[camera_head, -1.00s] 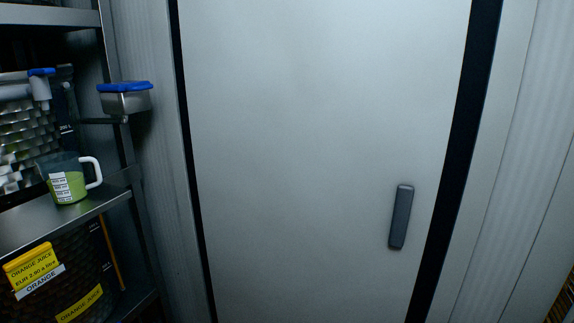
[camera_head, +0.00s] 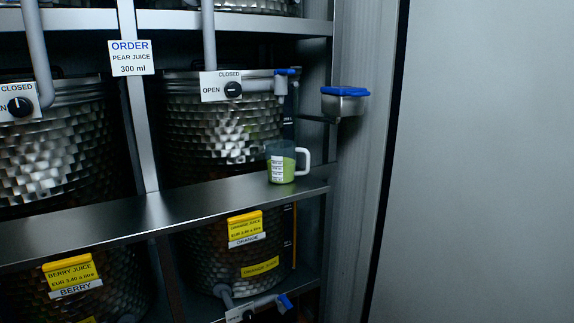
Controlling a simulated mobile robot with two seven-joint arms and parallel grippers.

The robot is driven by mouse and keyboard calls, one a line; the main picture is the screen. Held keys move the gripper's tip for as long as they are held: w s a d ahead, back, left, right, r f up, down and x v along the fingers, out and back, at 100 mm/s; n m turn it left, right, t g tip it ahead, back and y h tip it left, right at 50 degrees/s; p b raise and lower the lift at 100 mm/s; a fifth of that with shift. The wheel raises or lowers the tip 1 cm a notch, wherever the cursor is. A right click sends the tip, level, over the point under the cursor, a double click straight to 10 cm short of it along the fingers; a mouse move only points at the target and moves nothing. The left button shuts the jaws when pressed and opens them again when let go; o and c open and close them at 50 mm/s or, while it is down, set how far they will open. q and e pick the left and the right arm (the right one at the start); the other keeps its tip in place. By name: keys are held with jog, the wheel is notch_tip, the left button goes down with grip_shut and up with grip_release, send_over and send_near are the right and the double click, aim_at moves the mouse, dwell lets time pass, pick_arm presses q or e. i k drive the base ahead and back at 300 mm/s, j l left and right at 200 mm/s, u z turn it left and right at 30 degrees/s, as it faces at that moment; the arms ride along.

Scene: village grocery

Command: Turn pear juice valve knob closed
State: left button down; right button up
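A black valve knob (camera_head: 233,89) sits on a white plate marked CLOSED at the top and OPEN at the left, in front of a hammered metal barrel (camera_head: 215,130). A grey spout with a blue top (camera_head: 281,82) is right of the knob. A clear measuring cup (camera_head: 284,165) with green liquid and a white handle stands upright on the steel shelf below the spout. An order card (camera_head: 131,58) reads pear juice 300 ml. No label naming this barrel's juice is visible. Neither gripper is in view.
A second knob (camera_head: 20,106) is on the left barrel. Yellow tags mark berry (camera_head: 70,271) and orange juice (camera_head: 246,226) on the lower barrels. A blue-lidded container (camera_head: 345,101) sits on a bracket at right. A plain pale door (camera_head: 480,160) fills the right side.

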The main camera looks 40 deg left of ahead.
aim_at(232, 88)
jog(key=u, duration=1.25)
